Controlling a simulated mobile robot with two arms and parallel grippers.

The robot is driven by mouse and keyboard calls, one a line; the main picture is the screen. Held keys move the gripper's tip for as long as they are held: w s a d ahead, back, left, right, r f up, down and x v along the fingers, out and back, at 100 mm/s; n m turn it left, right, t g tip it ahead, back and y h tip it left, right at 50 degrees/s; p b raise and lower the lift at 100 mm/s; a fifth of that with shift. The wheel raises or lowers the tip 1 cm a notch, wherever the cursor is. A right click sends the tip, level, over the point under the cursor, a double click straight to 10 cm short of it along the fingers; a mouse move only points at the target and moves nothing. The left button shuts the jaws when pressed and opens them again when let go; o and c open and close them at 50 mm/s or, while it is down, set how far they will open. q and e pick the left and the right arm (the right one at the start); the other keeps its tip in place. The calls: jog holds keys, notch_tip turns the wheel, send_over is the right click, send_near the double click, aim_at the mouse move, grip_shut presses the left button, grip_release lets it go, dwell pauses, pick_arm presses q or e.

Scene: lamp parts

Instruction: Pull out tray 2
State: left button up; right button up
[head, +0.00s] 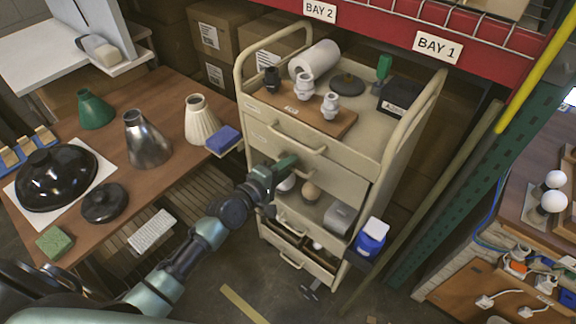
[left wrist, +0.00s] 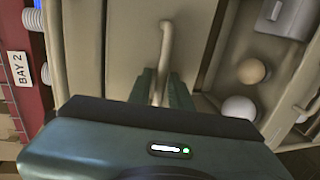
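The beige cart (head: 385,150) has trays stacked in its front, and no tray number is legible. The upper front has a bar handle (head: 298,138). Below it are a tray with bulbs (head: 309,190) and a grey box (head: 341,217), its front handle (head: 297,228), and a lower tray handle (head: 290,262). My left gripper (head: 287,162) is at the cart front, just below the upper handle in the head view. In the left wrist view, its fingers (left wrist: 160,88) lie either side of a bar handle (left wrist: 166,45), seemingly with slight gaps. The contact is hard to see. My right gripper is not in view.
The wooden table (head: 165,190) at left holds lamp shades and dark bases. On the cart top are a wooden board (head: 325,122) with sockets and a paper roll (head: 314,60). A blue-and-white container (head: 371,236) hangs at the cart's right. Floor shows in front.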

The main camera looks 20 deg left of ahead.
pick_arm(q)
grip_shut()
dwell(1.4)
